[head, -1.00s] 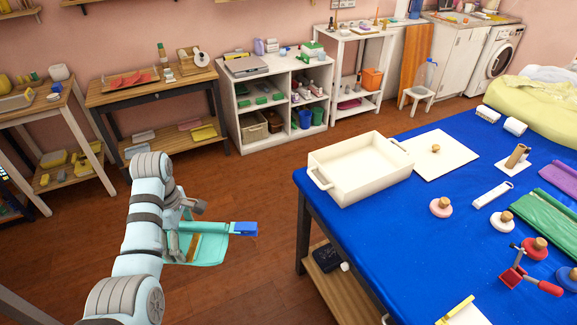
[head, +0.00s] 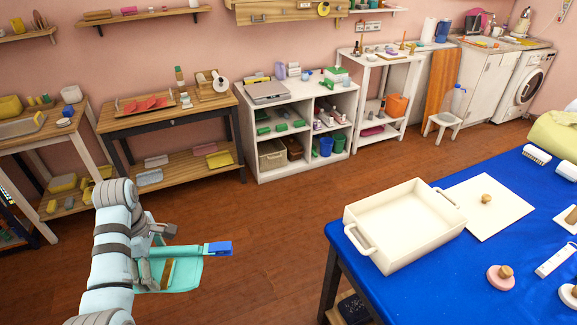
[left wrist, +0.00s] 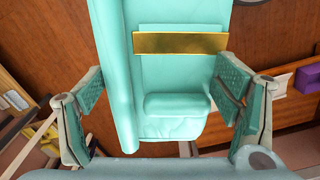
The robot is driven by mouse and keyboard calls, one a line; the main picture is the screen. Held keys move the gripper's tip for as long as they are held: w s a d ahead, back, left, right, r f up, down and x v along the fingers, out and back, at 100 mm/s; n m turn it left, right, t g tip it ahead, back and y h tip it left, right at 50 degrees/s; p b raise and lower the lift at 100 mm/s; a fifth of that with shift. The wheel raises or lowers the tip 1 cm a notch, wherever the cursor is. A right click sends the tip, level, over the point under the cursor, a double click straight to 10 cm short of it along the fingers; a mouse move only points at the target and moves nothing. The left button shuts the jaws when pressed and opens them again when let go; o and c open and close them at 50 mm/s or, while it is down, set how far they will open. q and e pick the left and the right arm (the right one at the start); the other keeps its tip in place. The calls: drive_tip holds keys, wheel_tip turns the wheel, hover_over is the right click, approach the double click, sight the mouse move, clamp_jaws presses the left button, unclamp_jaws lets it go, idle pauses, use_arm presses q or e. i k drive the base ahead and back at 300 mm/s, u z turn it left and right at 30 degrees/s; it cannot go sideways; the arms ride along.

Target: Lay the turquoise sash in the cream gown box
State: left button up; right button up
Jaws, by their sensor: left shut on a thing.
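The turquoise sash (head: 188,277) is folded, with a gold band (left wrist: 180,43) and a blue piece (head: 219,248) at one end. My left gripper (head: 160,258) is shut on it and holds it in the air over the floor, left of the table. In the left wrist view the sash (left wrist: 160,75) lies between the two finger pads. The cream gown box (head: 425,246) stands open and looks empty near the left edge of the blue table. It is right of the gripper, with a clear gap between. My right gripper is out of view.
A cream panel with a wooden knob (head: 478,216) lies right of the box on the blue-covered table (head: 400,300). Brushes and round knobbed tools lie further right. Shelves and benches line the back wall. Wooden floor is free between them and the table.

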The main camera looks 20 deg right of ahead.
sight(399, 231)
drive_tip(key=i, duration=3.5)
drive_tip(key=u, duration=3.8)
drive_tip(key=k, duration=2.1)
drive_tip(key=u, duration=1.7)
drive_tip(key=i, duration=0.95)
